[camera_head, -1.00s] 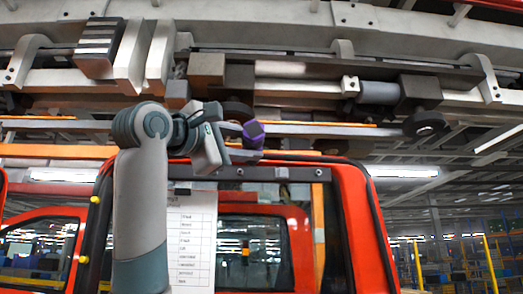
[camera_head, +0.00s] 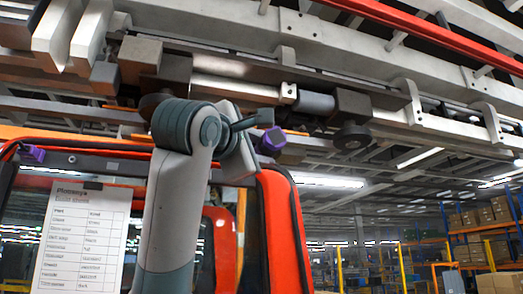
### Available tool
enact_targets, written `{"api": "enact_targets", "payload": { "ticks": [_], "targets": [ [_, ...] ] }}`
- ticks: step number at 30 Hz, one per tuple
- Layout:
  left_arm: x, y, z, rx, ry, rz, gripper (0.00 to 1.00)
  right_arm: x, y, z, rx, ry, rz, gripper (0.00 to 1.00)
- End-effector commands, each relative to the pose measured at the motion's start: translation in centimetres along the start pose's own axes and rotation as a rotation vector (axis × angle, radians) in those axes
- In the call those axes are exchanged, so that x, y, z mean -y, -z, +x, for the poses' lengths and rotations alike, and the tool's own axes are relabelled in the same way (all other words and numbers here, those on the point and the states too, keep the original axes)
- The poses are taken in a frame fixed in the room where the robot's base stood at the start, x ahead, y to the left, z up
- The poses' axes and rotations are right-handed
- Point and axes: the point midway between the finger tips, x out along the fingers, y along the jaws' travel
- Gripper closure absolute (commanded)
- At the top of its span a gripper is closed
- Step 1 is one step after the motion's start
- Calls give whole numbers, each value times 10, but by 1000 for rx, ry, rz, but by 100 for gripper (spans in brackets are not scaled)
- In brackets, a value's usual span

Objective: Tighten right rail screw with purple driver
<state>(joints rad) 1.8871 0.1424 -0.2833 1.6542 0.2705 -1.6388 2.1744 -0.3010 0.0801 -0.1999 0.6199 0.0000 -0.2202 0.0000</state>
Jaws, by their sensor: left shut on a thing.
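My left gripper (camera_head: 258,134) is raised in front of the upper right corner of the red door frame (camera_head: 284,230). It is shut on the purple driver (camera_head: 272,139), of which only a small purple part shows beyond the fingers. The dark rail (camera_head: 115,162) runs along the top of the door opening, with a round screw head (camera_head: 72,158) toward its left. The rail's right end and the right screw are hidden behind my left arm and gripper. I cannot tell whether the driver touches anything. My right gripper is not in view.
Another purple piece (camera_head: 34,153) sits near the rail's left part. A printed sheet (camera_head: 84,235) hangs below the rail. A grey overhead beam structure (camera_head: 310,100) with a black wheel (camera_head: 352,137) is close above my gripper. Shelves with boxes (camera_head: 490,213) stand far right.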

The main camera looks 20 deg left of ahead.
Motion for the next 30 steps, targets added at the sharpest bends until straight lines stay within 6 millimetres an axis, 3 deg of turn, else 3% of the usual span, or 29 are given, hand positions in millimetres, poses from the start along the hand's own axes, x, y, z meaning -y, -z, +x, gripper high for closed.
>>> {"api": "enact_targets", "payload": {
  "ticks": [11,30],
  "targets": [
    [-2,3,4,1,-2,0,100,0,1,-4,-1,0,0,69],
    [-3,34,37,0,-2,1,100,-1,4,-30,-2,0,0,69]
  ]
}}
